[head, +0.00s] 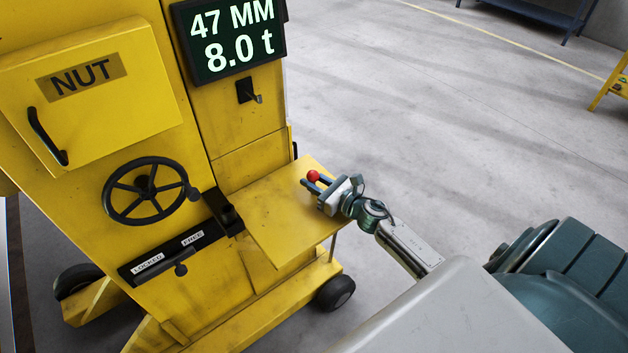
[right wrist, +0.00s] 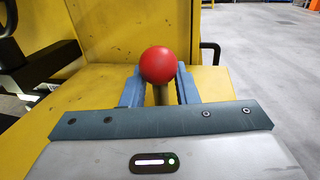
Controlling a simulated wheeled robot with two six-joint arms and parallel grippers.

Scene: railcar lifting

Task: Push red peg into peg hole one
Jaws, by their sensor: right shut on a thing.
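The red peg has a round red ball head (head: 313,176) and shows over the yellow side shelf (head: 270,235) of the yellow machine. In the right wrist view the red ball (right wrist: 158,65) sits on a metal shaft (right wrist: 161,94) between the two blue-grey fingers. My right gripper (head: 312,184) is shut on the red peg at the shelf's right part. It also shows in the right wrist view (right wrist: 160,88). The peg's lower end is hidden, so I cannot tell whether it is in a hole. Peg hole one is not visible. My left gripper is not in view.
The machine carries a black handwheel (head: 144,191), a NUT door (head: 92,90), a display (head: 230,38) reading 47 MM and 8.0 t, and a LOCKED/FREE lever (head: 180,262). A small black hook (head: 248,90) sits below the display. Open concrete floor (head: 430,130) lies to the right.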

